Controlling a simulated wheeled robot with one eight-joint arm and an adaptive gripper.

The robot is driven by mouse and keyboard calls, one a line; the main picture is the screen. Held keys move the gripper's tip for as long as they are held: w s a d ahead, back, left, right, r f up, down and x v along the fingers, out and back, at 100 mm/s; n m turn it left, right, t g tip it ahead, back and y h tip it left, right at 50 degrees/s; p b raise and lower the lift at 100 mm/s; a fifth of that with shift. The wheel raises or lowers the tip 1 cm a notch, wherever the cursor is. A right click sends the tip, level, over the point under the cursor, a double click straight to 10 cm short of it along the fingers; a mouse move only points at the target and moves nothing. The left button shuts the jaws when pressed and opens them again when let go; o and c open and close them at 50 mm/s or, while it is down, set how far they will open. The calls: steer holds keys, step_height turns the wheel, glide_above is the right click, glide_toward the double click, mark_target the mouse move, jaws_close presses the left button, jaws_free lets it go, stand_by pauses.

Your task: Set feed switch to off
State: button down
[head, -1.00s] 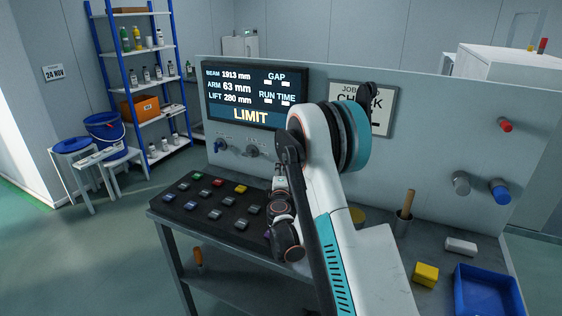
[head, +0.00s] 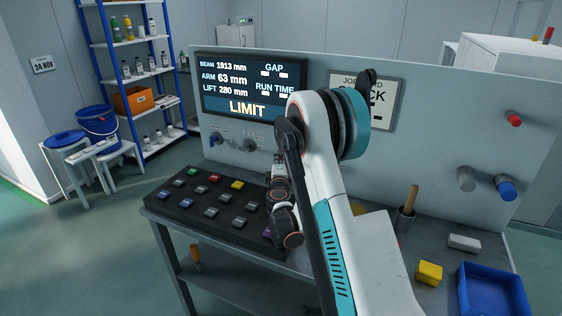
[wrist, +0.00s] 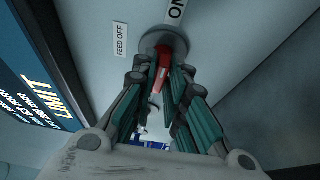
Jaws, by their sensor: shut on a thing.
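The feed switch shows in the wrist view as a red handle (wrist: 163,66) on a round grey base (wrist: 166,40). The handle runs down the picture from the base, between my fingers. My gripper (wrist: 163,82) is shut on the red handle. In the head view my gripper (head: 278,165) is at the panel (head: 420,150), partly hidden by my arm, and the switch cannot be made out there.
A display (head: 240,88) reading LIMIT is above the gripper's left. A black button board (head: 165,207) lies below on the bench. A blue tray (head: 490,290) stands at right.

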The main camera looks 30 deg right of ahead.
steer(key=n+g, duration=0.1)
steer(key=n, duration=0.1)
steer(key=n+g+p, duration=0.1)
steer(key=n, duration=0.1)
steer(key=shift+r+y, duration=0.2)
steer(key=shift+y, duration=0.1)
steer(key=n+g+p, duration=0.1)
steer(key=n, duration=0.1)
steer(key=n+g, duration=0.1)
steer(key=n, duration=0.1)
steer(key=shift+a+n+g+p, duration=0.1)
steer(key=shift+n+g+p, duration=0.2)
steer(key=shift+n+p, duration=0.1)
steer(key=n+g+h, duration=0.1)
steer(key=n, duration=0.1)
steer(key=n+g+h, duration=0.1)
steer(key=n, duration=0.1)
steer(key=shift+w+a+g, duration=0.1)
steer(key=shift+w+g, duration=0.05)
steer(key=shift+g, duration=0.15)
steer(key=shift+n, duration=0.3)
stand_by(0.4)
steer(key=c, duration=1.7)
jaws_free()
steer(key=shift+r, duration=0.1)
